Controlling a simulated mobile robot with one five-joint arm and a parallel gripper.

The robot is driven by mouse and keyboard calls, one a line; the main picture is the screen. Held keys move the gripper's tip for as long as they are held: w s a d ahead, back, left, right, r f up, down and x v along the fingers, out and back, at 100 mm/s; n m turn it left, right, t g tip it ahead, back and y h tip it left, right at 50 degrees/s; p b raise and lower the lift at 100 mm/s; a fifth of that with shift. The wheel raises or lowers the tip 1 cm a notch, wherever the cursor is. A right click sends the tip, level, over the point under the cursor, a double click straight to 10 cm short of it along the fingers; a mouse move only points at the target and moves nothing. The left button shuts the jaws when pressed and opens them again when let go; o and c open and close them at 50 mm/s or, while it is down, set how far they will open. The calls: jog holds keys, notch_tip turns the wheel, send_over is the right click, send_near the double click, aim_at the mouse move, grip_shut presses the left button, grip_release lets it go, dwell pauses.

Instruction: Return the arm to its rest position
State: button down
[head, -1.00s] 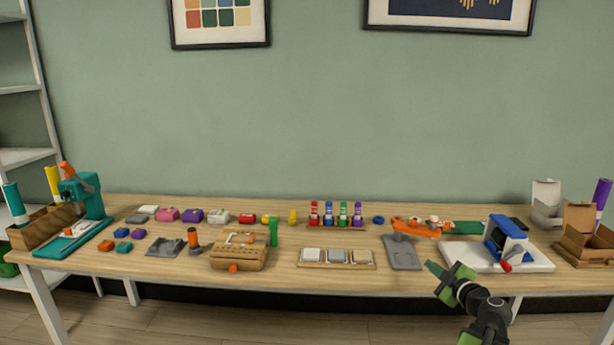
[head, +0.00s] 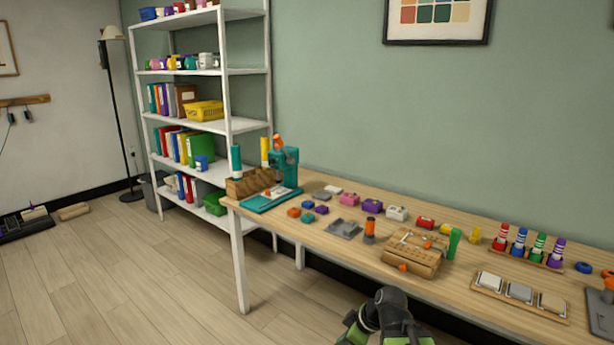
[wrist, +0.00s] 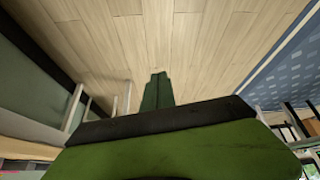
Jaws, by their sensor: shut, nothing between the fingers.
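My arm (head: 392,312) shows at the bottom edge of the head view, in front of the table's front edge. It is bent and partly cut off by the frame, and its fingertips do not show there. In the wrist view, my gripper (wrist: 157,90) has its two dark green fingers together, with nothing between them. Wooden floor lies beyond the fingertips.
The long wooden table (head: 330,246) holds a teal press (head: 284,168), a wooden box (head: 412,255), a tray of pale tiles (head: 518,296) and coloured bottles. A white shelf unit (head: 228,75) stands behind its left end.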

jog(key=s+d+f+m+g+h, duration=0.3)
jog(key=s+d+m+h, duration=0.3)
jog(key=m, duration=0.5)
notch_tip(320, 180, up, 20)
jog(key=m+y+p, duration=0.1)
jog(key=p, duration=1.9)
jog(key=shift+s+r, duration=0.15)
jog(key=shift+r, duration=0.05)
jog(key=shift+d, duration=0.1)
